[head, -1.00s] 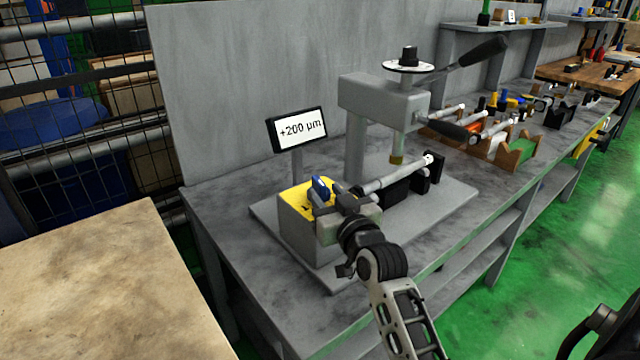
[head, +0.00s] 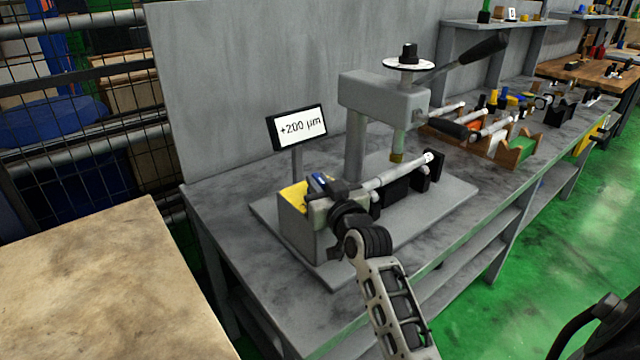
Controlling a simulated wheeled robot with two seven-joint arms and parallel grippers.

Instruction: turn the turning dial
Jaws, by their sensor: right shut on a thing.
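The grinder's grey box (head: 297,222) has a yellow top face (head: 291,196) at its left end. A small blue dial (head: 318,178) stands on that face. My right gripper (head: 322,184) reaches over the box from the lower right and is shut on the blue dial, which is mostly hidden by the fingers. A second round dial, a white disc (head: 409,65) with a black knob (head: 409,50), sits on top of the press head, apart from my gripper. A display (head: 299,128) behind the box reads +200 µm. My left gripper is not in view.
A light metal shaft (head: 398,174) lies along the grinder to the right of my gripper, under the press head (head: 385,99). A long lever (head: 484,49) juts out to the right. Parts in holders (head: 519,150) stand farther along the grey bench (head: 234,208).

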